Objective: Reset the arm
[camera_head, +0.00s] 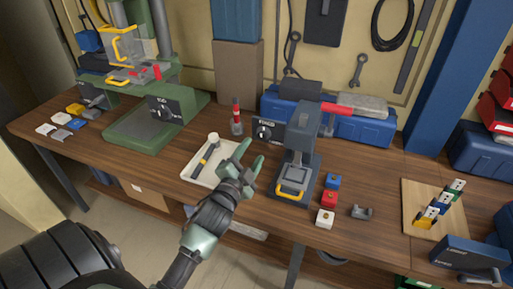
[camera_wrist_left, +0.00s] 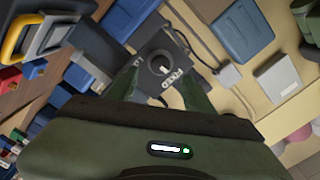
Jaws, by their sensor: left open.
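My left gripper (camera_head: 243,161) is above the wooden workbench, near the right end of a white tray. Its two green fingers are spread apart with nothing between them. In the left wrist view the fingers of my left gripper (camera_wrist_left: 164,88) show apart, and a black control box with a round knob (camera_wrist_left: 160,66) lies beyond them. That control box (camera_head: 266,131) stands just right of the fingers in the head view, beside a grey press (camera_head: 299,150) with a red handle. My right gripper is not in view.
The white tray (camera_head: 188,176) holds a dark tool with a yellow band. Blue, red and white blocks (camera_head: 329,199) stand right of the press. A green press (camera_head: 150,120) stands at the left. A wooden board (camera_head: 415,200) is at the right. Bare bench lies front left.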

